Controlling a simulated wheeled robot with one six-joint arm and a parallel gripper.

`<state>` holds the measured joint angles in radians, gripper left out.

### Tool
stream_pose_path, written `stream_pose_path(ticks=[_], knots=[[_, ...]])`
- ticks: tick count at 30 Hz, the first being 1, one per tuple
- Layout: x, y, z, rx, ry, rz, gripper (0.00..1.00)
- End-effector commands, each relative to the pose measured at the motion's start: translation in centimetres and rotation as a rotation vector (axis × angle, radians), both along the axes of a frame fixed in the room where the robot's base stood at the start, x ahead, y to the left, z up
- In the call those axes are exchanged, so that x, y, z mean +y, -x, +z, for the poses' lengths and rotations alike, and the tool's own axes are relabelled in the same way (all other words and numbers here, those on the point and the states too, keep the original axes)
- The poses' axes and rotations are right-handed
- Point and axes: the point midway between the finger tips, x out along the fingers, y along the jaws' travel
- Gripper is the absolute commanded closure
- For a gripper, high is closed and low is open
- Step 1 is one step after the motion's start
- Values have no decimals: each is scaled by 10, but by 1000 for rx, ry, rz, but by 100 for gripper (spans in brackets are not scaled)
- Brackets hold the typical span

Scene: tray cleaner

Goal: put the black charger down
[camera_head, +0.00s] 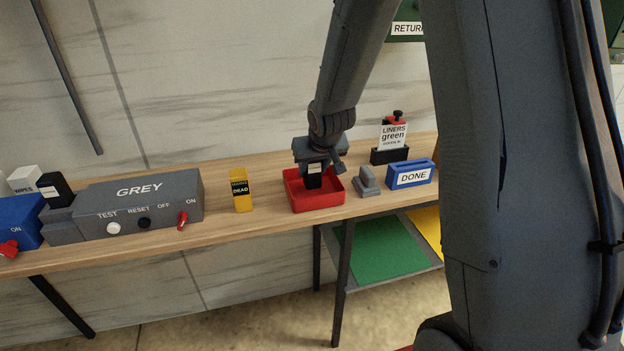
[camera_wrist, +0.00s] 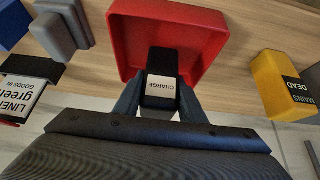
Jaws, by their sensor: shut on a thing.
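The black charger (camera_wrist: 161,62) has a pale label reading CHARGE, seen upside down in the wrist view. My gripper (camera_wrist: 158,100) is shut on it, one finger on each side. The charger also shows in the head view (camera_head: 314,180), below my gripper (camera_head: 318,165), over the red tray (camera_head: 330,201). In the wrist view the red tray (camera_wrist: 213,32) lies around and beyond the charger. I cannot tell whether the charger's lower end touches the tray's floor.
The yellow MAINS DEAD block (camera_head: 241,203) stands left of the tray, with the GREY box (camera_head: 150,190) further left. A small grey stand (camera_head: 367,187), the blue DONE holder (camera_head: 430,176) and the LINERS holder (camera_head: 385,155) are close on the right. Bare wooden table (camera_head: 268,205) lies between yellow block and tray.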

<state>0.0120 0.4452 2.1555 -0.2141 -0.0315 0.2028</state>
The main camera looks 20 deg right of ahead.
Motion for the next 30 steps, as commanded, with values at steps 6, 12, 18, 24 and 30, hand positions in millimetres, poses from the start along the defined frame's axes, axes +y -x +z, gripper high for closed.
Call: stream_pose_path(ticks=[6,12,18,24,30], knots=[[0,-1,-22,0,-1,-2,91],[0,0,-22,0,0,0,91],[0,-1,-25,0,0,0,91],[0,0,-25,1,-1,-1,45],[0,0,-24,1,-1,-1,45]])
